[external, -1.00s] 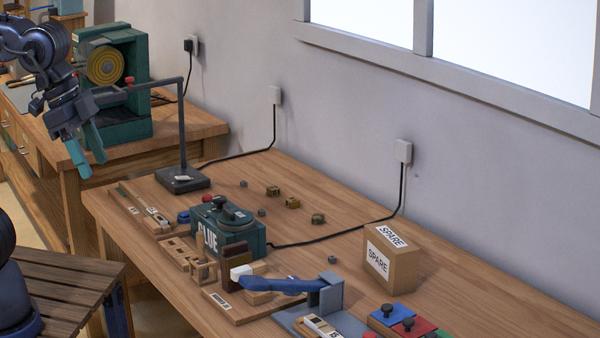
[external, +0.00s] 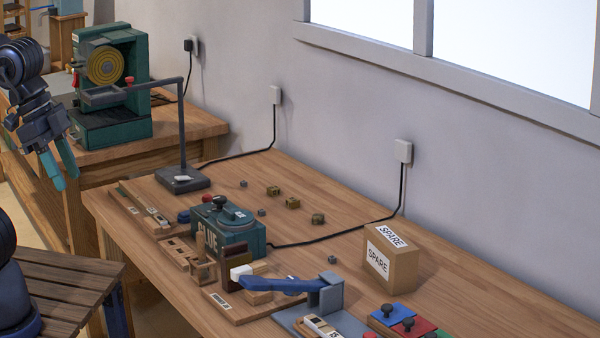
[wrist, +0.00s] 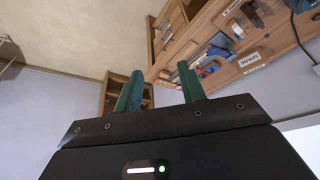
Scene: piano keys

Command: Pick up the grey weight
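My gripper (external: 65,180) hangs at the far left in the external view, well away from the long wooden table. Its two teal fingers stand apart with nothing between them; they also show open and empty in the wrist view (wrist: 160,75). Several small grey pieces lie on the table: one at the back (external: 243,184), one near the glue machine (external: 261,212), and one left of the spare box (external: 332,260). They are too small for me to tell which is the grey weight. I cannot make it out in the wrist view.
A green glue machine (external: 228,237) and a dark lamp-like stand (external: 183,130) rise from the table (external: 385,295). Small brass pieces (external: 292,203) lie near the cable. A cardboard spare box (external: 390,262) stands at right. A slatted wooden surface (external: 60,285) is at lower left.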

